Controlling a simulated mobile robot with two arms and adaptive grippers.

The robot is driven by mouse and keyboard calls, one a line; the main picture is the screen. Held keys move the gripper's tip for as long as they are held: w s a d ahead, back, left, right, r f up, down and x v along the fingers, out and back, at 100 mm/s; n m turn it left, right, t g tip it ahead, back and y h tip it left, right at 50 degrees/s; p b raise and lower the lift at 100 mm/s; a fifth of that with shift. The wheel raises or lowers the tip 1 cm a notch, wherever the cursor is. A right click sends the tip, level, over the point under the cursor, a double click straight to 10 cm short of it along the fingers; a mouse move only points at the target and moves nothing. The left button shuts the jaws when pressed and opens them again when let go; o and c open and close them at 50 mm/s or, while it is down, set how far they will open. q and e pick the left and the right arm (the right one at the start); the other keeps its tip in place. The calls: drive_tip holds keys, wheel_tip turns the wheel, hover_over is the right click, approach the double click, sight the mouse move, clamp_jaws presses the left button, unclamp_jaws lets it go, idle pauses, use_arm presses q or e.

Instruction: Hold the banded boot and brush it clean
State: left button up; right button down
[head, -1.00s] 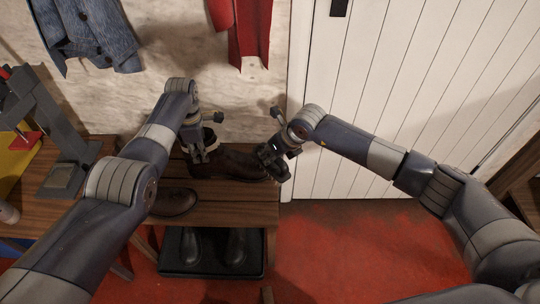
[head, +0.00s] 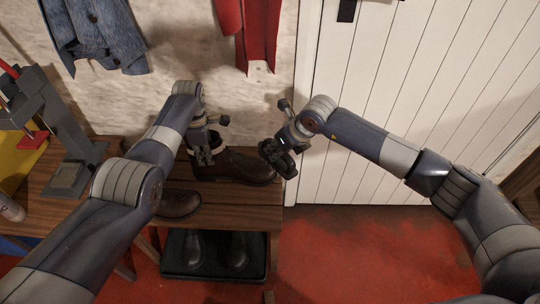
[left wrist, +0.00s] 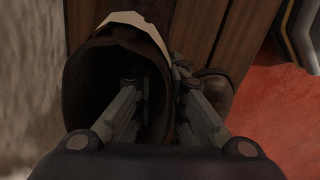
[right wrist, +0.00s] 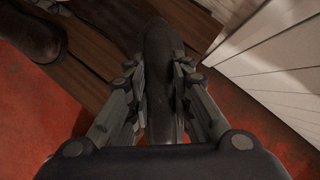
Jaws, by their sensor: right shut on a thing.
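The banded boot (head: 237,164) is dark brown with a pale band at its cuff. It stands upright on the wooden bench, toe to the right. My left gripper (head: 206,154) is at its shaft. In the left wrist view, the left gripper (left wrist: 158,85) has one finger inside the boot's opening (left wrist: 100,75) and one outside; whether they press the wall is unclear. My right gripper (head: 278,157) is shut on a dark brush, which shows long and narrow between the fingers in the right wrist view (right wrist: 160,60). The brush is right of the toe, seemingly apart from it.
The wooden bench (head: 240,215) has another brown boot (head: 178,204) at its front left. Dark boots (head: 237,250) stand on a black tray (head: 210,273) below. A grey stand (head: 75,150) is at left. A wall and white door (head: 400,90) lie behind. Red floor is clear at right.

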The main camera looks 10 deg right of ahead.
use_arm(q)
drive_tip(key=o, duration=0.5)
drive_tip(key=shift+d, duration=0.1)
drive_tip(key=shift+c, duration=0.2)
drive_tip(key=shift+r, duration=0.1)
wheel_tip(320, 180, up, 12)
drive_tip(key=shift+s+f, duration=0.1)
drive_tip(key=shift+f, duration=0.05)
